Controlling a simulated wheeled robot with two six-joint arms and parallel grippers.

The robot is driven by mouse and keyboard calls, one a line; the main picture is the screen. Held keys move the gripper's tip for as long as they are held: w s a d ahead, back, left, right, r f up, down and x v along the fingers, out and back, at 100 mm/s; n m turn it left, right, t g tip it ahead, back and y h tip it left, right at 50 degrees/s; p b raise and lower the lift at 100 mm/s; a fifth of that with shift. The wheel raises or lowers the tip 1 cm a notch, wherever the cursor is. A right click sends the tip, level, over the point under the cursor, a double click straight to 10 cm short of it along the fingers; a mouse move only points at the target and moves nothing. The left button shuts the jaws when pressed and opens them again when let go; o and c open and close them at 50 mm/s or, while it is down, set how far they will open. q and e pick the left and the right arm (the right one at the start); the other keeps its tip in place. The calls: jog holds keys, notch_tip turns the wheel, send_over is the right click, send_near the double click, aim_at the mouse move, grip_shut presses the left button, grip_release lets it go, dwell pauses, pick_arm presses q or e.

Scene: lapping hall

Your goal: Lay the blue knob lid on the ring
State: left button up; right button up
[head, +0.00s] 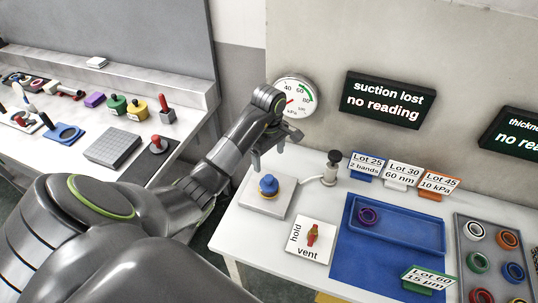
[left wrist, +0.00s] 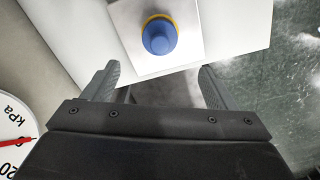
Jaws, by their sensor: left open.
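The blue knob lid (head: 268,186) sits on a pale square plate (head: 252,203) near the left edge of the right-hand table. In the left wrist view the lid (left wrist: 160,36) is seen from above, with a yellow ring (left wrist: 146,20) showing as a thin rim from under it. The lid looks upright and over the ring; how flat it lies I cannot tell. My left gripper (head: 269,153) is open and empty above the plate, apart from the lid. In the left wrist view its fingertips (left wrist: 160,70) are spread, short of the lid. My right gripper is out of view.
A hold/vent switch panel (head: 309,241) and a small white valve with a black knob (head: 331,168) stand near the plate. A grey tray (head: 464,255) holds several rings. A wall gauge (head: 293,99) is close behind my gripper.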

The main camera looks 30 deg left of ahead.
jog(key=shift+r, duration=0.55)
